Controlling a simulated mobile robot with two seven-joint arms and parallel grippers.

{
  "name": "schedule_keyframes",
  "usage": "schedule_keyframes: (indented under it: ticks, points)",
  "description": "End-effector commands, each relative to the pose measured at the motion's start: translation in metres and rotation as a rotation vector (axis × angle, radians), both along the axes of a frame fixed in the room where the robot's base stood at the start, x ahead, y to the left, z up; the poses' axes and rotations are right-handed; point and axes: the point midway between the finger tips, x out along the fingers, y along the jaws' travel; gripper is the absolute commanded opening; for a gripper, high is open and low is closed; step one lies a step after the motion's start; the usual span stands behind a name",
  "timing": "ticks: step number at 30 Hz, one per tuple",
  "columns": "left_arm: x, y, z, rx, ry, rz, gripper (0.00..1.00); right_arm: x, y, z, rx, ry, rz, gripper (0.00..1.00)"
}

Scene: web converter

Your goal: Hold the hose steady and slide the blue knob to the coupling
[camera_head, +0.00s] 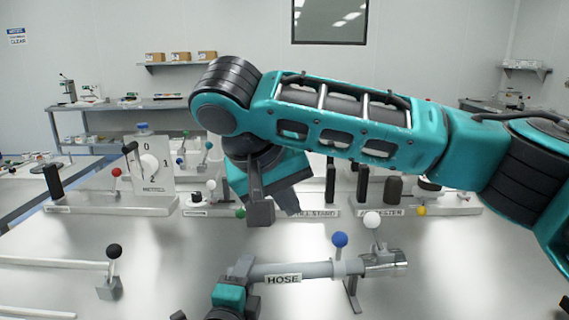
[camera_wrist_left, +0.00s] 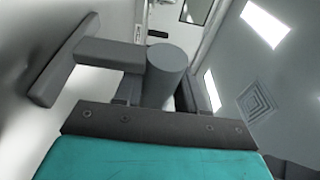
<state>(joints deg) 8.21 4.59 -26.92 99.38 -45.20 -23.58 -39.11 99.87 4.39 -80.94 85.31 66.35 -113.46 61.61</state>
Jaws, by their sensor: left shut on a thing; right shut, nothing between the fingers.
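The grey hose (camera_head: 312,270), labelled HOSE, lies across the front of the bench. My left gripper (camera_head: 243,270) is shut on the hose's left end; the left wrist view shows the grey cylinder (camera_wrist_left: 166,72) between its fingers. The blue knob (camera_head: 340,239) stands upright on a collar around the hose, right of the label. The silver coupling (camera_head: 388,262) is at the hose's right end, with a small gap between it and the collar. My right gripper (camera_head: 268,207) is shut and empty, above and left of the blue knob, pointing down.
A white knob (camera_head: 372,220) stands on a stem by the coupling. A black-knobbed lever (camera_head: 114,251) is at the left. Behind are panels with a red knob (camera_head: 116,172), a dial and a yellow knob (camera_head: 422,211). My right arm crosses above the bench.

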Motion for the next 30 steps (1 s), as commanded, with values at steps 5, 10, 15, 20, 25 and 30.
schedule_keyframes:
  ticks: [5, 10, 15, 20, 25, 30]
  points:
    - [0.0, 0.001, -0.007, 0.003, 0.014, 0.005, 0.42, 0.0, 0.0, -0.001, 0.0, 0.0, 0.0, 0.0]
    - [0.0, 0.001, -0.004, 0.002, 0.009, 0.004, 0.58, 0.0, 0.0, 0.0, 0.0, 0.0, 0.0, 0.0]
    - [0.0, 0.001, -0.002, 0.002, 0.004, 0.002, 0.7, 0.0, 0.0, 0.0, 0.0, 0.0, 0.0, 0.0]
    - [0.0, 0.001, -0.001, 0.001, 0.002, 0.002, 0.7, 0.0, 0.0, 0.0, 0.0, 0.0, 0.0, 0.0]
    - [-0.008, 0.002, -0.001, 0.001, 0.001, 0.001, 0.7, 0.0, 0.0, 0.0, 0.0, 0.0, 0.0, 0.0]
    - [-0.037, 0.007, -0.002, 0.001, 0.003, 0.0, 0.7, 0.0, 0.0, 0.0, 0.0, 0.0, 0.0, 0.0]
